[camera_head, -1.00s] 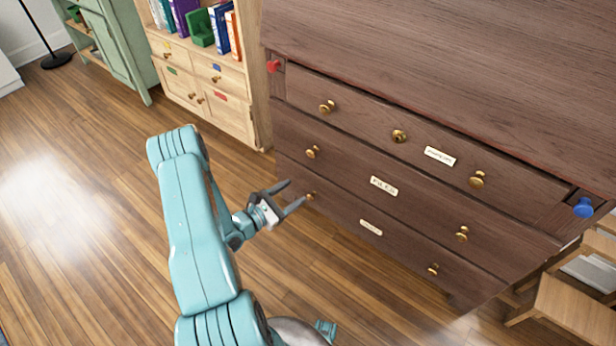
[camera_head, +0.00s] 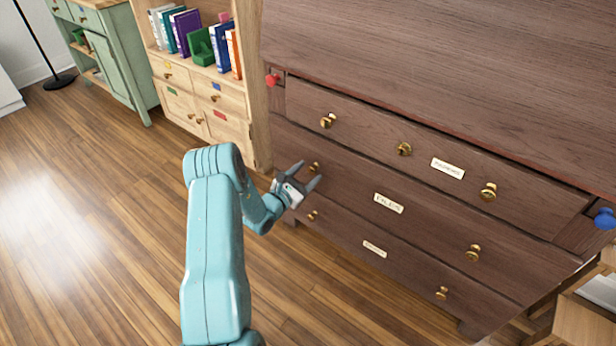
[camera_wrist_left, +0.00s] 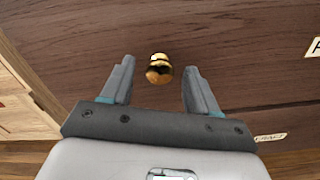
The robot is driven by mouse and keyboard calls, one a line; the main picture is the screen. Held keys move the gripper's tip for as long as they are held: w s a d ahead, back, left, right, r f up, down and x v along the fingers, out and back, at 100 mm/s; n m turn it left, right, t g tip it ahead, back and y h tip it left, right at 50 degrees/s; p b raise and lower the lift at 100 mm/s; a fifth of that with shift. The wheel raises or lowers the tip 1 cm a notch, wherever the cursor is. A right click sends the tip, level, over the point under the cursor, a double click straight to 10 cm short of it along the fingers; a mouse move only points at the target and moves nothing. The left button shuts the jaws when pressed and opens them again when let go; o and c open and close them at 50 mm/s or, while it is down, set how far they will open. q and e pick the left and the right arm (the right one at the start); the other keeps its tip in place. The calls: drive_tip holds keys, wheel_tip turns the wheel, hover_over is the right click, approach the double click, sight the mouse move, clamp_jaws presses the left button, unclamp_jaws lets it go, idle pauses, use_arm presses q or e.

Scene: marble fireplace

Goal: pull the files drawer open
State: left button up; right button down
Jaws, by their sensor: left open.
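The files drawer (camera_head: 432,222) is the middle drawer of a dark wood chest, with a FILES label (camera_head: 388,203) at its centre. It looks closed, flush with the chest front. It has a left brass knob (camera_head: 315,168) and a right brass knob (camera_head: 473,252). My left gripper (camera_head: 306,174) is open at the left knob. In the left wrist view the knob (camera_wrist_left: 159,69) lies between and just beyond the two open fingertips (camera_wrist_left: 158,70), with a gap on both sides. My right gripper is not in view.
The top drawer (camera_head: 370,133) and bottom drawer (camera_head: 400,268) look closed, with brass knobs. A red knob (camera_head: 272,80) and a blue knob (camera_head: 605,218) sit at the chest's upper corners. A light wood bookcase (camera_head: 256,95) stands close on the left. Floor in front is clear.

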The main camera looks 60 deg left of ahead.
use_arm(q)
drive_tip(key=shift+w+a, duration=0.1)
drive_tip(key=shift+w, duration=0.35)
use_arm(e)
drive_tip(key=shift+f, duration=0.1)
use_arm(q)
clamp_jaws()
drive_tip(key=shift+s, duration=0.15)
